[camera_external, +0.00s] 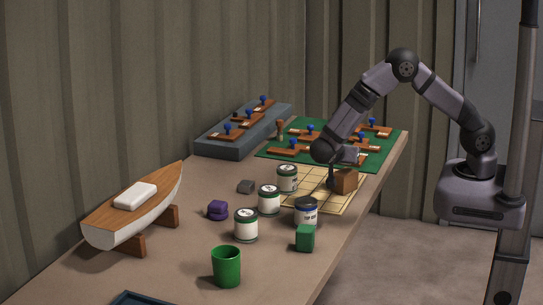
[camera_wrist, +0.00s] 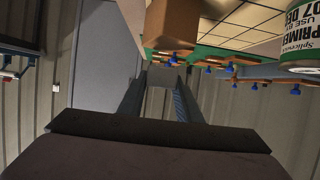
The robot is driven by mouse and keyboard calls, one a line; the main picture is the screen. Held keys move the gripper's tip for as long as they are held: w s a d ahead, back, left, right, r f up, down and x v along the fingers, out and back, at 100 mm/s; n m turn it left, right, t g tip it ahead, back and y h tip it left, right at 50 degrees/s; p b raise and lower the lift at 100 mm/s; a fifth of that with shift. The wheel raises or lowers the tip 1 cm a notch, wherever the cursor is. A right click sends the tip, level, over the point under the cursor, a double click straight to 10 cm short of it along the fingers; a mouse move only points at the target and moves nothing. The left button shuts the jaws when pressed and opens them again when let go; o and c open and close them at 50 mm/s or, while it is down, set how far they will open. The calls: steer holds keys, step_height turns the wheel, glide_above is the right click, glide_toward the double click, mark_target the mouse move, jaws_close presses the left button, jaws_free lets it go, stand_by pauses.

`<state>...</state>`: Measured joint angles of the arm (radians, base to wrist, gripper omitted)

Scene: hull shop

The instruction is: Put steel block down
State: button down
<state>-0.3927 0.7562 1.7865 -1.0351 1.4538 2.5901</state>
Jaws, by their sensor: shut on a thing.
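My gripper (camera_wrist: 165,85) shows in the wrist view as two long fingers pointing away, close together around a plain grey piece that I take for the steel block (camera_wrist: 163,78). Its outline is hard to make out against the grey wall behind. In the external view my gripper (camera_external: 345,157) is low over the back of the gridded mat (camera_external: 300,204), by a brown block (camera_external: 346,181). The brown block also shows just beyond the fingers in the wrist view (camera_wrist: 172,26). The held piece is not clear in the external view.
Several paint cans (camera_external: 268,200) stand left of and in front of the mat, near a green block (camera_external: 305,238) and a green cup (camera_external: 226,266). Behind is a green board (camera_external: 270,153) with wooden pieces. A boat hull (camera_external: 135,207) stands left.

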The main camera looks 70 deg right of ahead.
steer(key=shift+f, duration=1.35)
steer(key=shift+f, duration=0.1)
steer(key=c, duration=1.3)
jaws_free()
